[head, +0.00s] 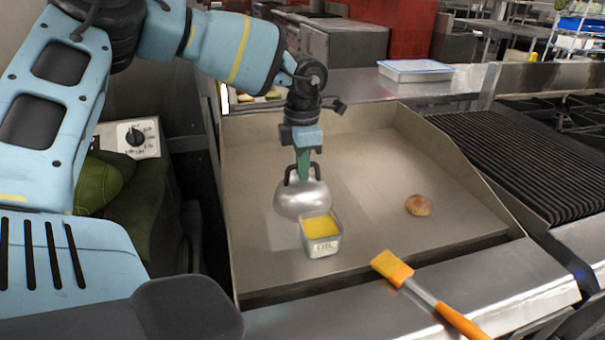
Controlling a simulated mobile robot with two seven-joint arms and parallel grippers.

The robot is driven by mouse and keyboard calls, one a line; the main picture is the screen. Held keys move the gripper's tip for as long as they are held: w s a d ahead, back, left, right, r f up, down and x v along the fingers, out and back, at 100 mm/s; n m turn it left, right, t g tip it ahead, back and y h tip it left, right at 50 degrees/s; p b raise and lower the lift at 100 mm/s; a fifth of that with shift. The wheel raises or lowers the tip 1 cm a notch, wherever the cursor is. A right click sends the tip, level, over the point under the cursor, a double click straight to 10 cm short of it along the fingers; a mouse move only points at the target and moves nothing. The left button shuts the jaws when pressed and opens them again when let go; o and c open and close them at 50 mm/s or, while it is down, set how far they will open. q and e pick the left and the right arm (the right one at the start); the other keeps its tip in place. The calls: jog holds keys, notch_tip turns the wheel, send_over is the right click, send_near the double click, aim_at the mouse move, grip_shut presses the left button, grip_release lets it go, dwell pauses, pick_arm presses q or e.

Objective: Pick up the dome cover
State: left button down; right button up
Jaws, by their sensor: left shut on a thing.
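The dome cover (299,199) is a shiny metal dome with a dark loop handle on top. It is in the head view on the flat griddle (375,160), left of its middle. I cannot tell whether its rim touches the griddle or is slightly above it. My left gripper (303,172) points down from above and is shut on the dome cover's handle. The oil container partly hides the dome's lower right front. My right gripper is not in view.
A metal container of yellow oil (331,246) stands right in front of the dome. A bun (418,205) lies on the griddle at right. An orange brush (413,283) rests on the front ledge. A lidded tray (415,70) sits behind. The griddle has raised side walls.

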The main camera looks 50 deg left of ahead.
pick_arm(q)
jog(key=shift+r, duration=0.1)
dwell(0.3)
notch_tip(320, 180, up, 28)
jog(key=p, duration=0.1)
jog(key=shift+p, duration=0.3)
dwell(0.4)
